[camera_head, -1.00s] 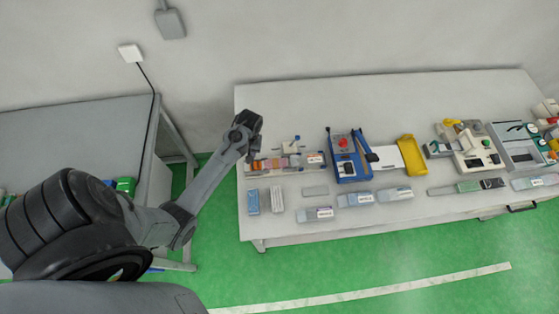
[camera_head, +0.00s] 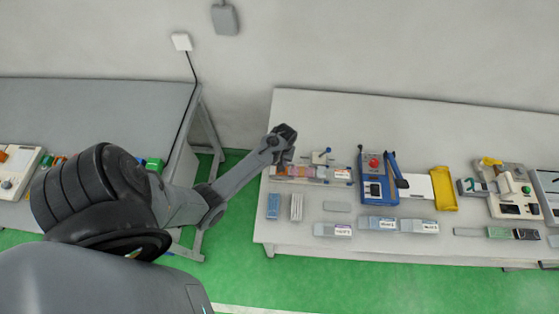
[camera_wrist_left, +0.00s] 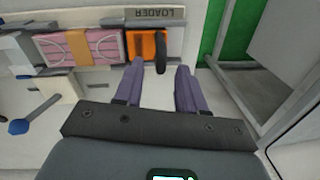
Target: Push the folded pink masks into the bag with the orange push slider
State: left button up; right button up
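The orange push slider (camera_wrist_left: 142,47) with its dark upright handle (camera_wrist_left: 160,52) sits at the right end of the loader (camera_wrist_left: 172,14) in the left wrist view. In the head view my left gripper (camera_head: 284,137) is just above the loader's left end. I cannot make out the bag clearly.
A blue-handled press (camera_head: 377,185) and a yellow tray (camera_head: 444,189) stand right of the loader on the white table (camera_head: 300,110). Labelled packs (camera_head: 332,230) lie along the front. A blue-knobbed lever (camera_wrist_left: 18,127) is near the loader. Another table (camera_head: 90,100) stands left across a gap.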

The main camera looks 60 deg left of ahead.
pick_arm(q)
jog(key=shift+f, duration=0.25)
jog(key=shift+c, duration=0.5)
grip_shut()
